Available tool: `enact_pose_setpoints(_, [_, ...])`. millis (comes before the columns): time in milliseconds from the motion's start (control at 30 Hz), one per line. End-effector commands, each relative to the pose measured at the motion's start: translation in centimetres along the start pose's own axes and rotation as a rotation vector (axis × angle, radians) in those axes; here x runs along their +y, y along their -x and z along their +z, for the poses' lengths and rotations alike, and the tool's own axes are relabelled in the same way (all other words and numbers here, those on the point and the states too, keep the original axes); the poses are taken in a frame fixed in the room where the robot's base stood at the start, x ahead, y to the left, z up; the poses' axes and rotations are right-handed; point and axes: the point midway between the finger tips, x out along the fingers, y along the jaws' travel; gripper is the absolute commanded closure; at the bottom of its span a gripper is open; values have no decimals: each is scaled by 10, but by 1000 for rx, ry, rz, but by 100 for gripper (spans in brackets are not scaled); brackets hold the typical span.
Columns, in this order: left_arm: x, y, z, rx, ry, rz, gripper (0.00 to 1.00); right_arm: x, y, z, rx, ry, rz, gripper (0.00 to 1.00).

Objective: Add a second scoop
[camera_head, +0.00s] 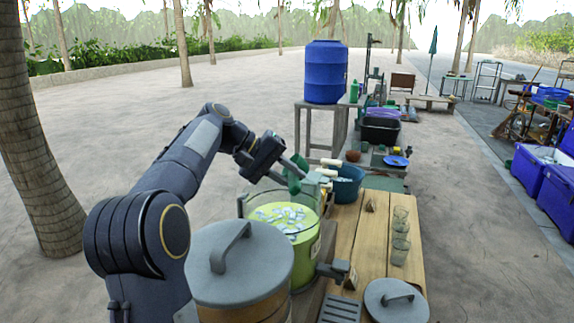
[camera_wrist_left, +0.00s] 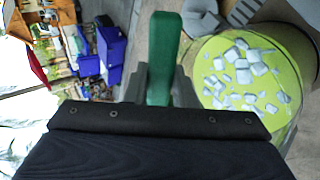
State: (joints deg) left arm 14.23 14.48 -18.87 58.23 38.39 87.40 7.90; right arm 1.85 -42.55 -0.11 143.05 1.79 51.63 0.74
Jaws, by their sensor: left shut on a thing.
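My left gripper (camera_head: 287,168) is shut on a green handle (camera_head: 295,184), which also shows between the fingers in the left wrist view (camera_wrist_left: 163,55). The far end of the held tool cannot be made out clearly. The gripper is above the back rim of a large clear container (camera_head: 305,268) of green drink with pale ice cubes floating on top (camera_head: 283,216). The wrist view shows the drink (camera_wrist_left: 285,75) and ice (camera_wrist_left: 240,75) to the right of the handle. Several empty clear glasses (camera_head: 400,246) stand in a row on the wooden table to the right. My right gripper is not in view.
A lidded wooden tub (camera_head: 240,262) stands in front of the drink container. A grey round lid (camera_head: 396,301) and a slotted grey tray (camera_head: 340,308) lie on the table (camera_head: 371,240). A blue-grey bucket (camera_head: 347,186) stands behind the container. A blue barrel (camera_head: 325,72) stands farther back.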

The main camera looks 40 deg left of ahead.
Motion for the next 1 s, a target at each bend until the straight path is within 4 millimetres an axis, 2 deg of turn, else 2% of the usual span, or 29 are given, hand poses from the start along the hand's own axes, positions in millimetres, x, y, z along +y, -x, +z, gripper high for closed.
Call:
enact_pose_setpoints(33, [12, 3, 0, -2, -13, -62, 100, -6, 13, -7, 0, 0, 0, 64])
enact_pose_setpoints(367, [20, -8, 2, -1, -52, -625, 100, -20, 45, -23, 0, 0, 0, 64])
enact_pose_setpoints(533, [22, -3, 1, -1, -50, -701, 100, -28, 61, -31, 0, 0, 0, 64])
enact_pose_setpoints(733, [26, -1, 0, 1, -61, -860, 100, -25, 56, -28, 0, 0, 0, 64])
enact_pose_setpoints(1000, [28, 2, 0, 0, -61, -897, 100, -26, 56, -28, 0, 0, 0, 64])
